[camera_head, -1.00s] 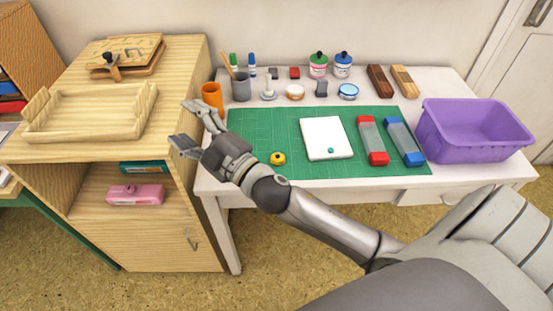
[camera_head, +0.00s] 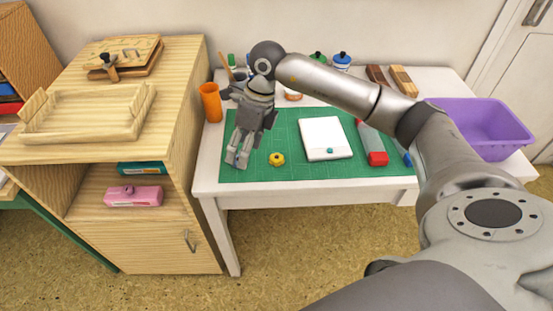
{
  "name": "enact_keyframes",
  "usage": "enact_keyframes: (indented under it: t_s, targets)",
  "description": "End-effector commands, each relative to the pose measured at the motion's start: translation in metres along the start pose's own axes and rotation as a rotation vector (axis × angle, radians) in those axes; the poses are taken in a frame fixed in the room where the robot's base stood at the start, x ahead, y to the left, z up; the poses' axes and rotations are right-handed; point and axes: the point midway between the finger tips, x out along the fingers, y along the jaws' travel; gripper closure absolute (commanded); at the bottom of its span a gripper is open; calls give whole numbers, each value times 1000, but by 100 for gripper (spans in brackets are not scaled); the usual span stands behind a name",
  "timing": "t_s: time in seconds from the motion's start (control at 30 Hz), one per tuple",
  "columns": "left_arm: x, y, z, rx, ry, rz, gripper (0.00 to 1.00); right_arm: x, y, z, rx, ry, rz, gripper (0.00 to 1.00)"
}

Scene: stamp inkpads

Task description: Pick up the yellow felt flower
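The yellow felt flower (camera_head: 277,159) lies on the green cutting mat (camera_head: 290,174), left of the white pad. It is small, with a dark centre, and is fully in view. My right gripper (camera_head: 238,162) comes in on the arm from the right and points down over the left end of the mat. Its fingertips are left of the flower and apart from it. The fingers look close together from this angle, and I cannot tell how far they are open. Nothing shows between them. My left gripper is not in view.
An orange cup (camera_head: 210,102) stands left of my gripper. A white pad (camera_head: 325,138) and a red-ended block (camera_head: 372,145) lie to the right. My arm hides part of the back row and the purple bin (camera_head: 490,125). The mat's front strip is clear.

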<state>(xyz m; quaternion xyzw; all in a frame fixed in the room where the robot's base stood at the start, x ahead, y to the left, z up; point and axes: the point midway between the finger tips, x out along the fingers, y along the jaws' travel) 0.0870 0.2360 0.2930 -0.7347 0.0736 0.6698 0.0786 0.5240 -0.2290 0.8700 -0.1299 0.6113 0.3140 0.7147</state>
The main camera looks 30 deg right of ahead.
Motion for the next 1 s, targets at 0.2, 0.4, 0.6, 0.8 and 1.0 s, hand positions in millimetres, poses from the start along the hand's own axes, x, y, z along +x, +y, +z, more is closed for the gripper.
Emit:
enact_keyframes:
  t_s: [0.2, 0.4, 0.6, 0.8, 1.0]
  targets:
    - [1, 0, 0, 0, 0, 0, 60, -41, -60, -43, 71, 187, -204, 34]
    - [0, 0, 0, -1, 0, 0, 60, -28, -71, -55, 85, 222, -228, 34]
    - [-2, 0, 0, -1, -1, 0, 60, 0, -77, -61, 84, 218, -226, 34]
    - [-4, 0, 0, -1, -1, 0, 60, 14, -81, -62, 82, 217, -225, 34]
    - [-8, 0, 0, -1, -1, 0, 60, 43, -90, -66, 82, 218, -224, 34]
